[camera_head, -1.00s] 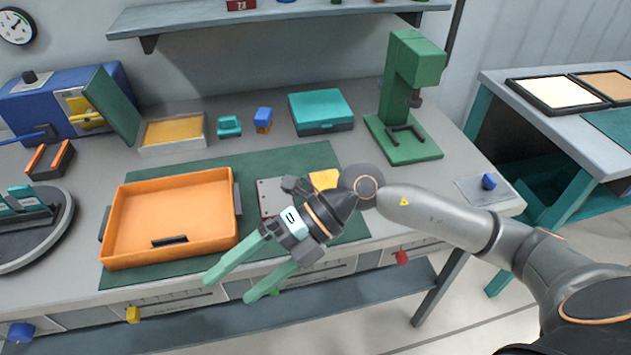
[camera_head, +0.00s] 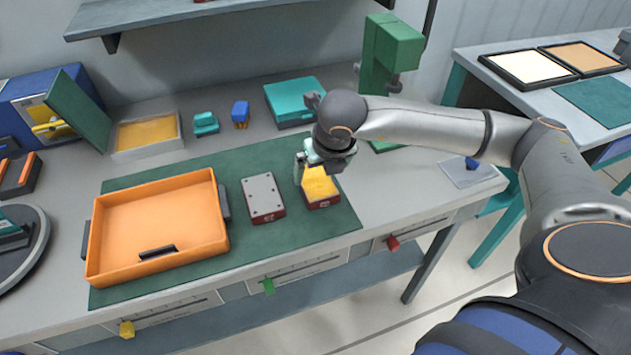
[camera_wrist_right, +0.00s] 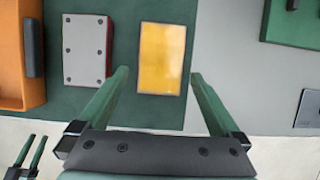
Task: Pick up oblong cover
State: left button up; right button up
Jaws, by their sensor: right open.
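A grey oblong cover (camera_head: 263,194) with dark screws around its edge lies on a low red box on the green mat. It also shows in the wrist view (camera_wrist_right: 85,48). Beside it on the right is a red box with a yellow top (camera_head: 320,188), seen in the wrist view as a yellow rectangle (camera_wrist_right: 160,58). My right gripper (camera_wrist_right: 158,75) is open and empty, its fingertips to either side of the yellow rectangle's lower part in that view. In the head view the hand partly hides its fingers. My left gripper (camera_wrist_right: 31,150) shows at the wrist view's lower left, fingers apart.
An orange tray (camera_head: 95,255) stands on the green mat (camera_head: 225,262) to the left. Behind are a yellow-filled box (camera_head: 120,156), a teal case (camera_head: 298,118) and a green press (camera_head: 395,45). The mat in front of the two red boxes is clear.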

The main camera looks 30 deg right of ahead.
aim_at(316, 181)
jog(key=p+x, duration=0.1)
jog(key=x, duration=0.5)
jog(key=shift+w+d+r, duration=0.15)
grip_shut()
jog(key=shift+r, duration=0.15)
dwell(0.6)
